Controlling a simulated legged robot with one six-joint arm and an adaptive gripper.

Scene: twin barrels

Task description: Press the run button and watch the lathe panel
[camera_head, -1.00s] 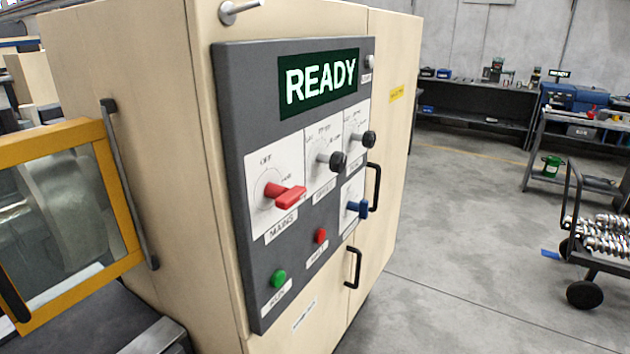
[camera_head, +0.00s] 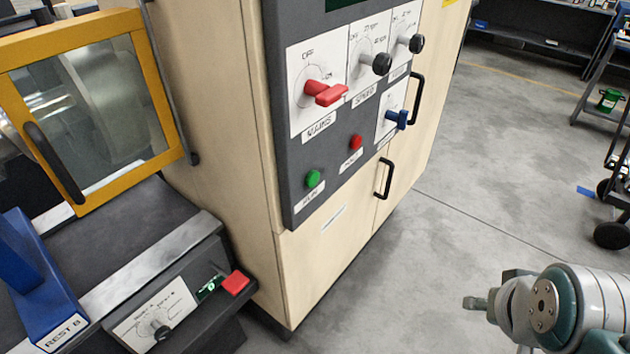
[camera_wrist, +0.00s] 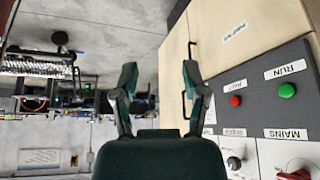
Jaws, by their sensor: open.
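The lathe panel (camera_head: 284,160) is a dark grey plate on a beige cabinet. Its green button (camera_head: 313,179) sits low on the left above a label, and a red button (camera_head: 356,142) is up and right of it. The display (camera_head: 345,4) is almost wholly cut off at the top edge, so its text cannot be read. In the wrist view, turned upside down, the green button (camera_wrist: 287,90) has the label RUN, right of my gripper (camera_wrist: 159,75). My gripper is open and empty, its fingers apart from the panel. My arm shows at the lower right of the head view.
A red mains handle (camera_head: 325,93), two black knobs and a blue handle (camera_head: 397,119) stick out of the panel. A yellow-framed guard (camera_head: 160,90) and a blue REST B block (camera_head: 50,300) are left.

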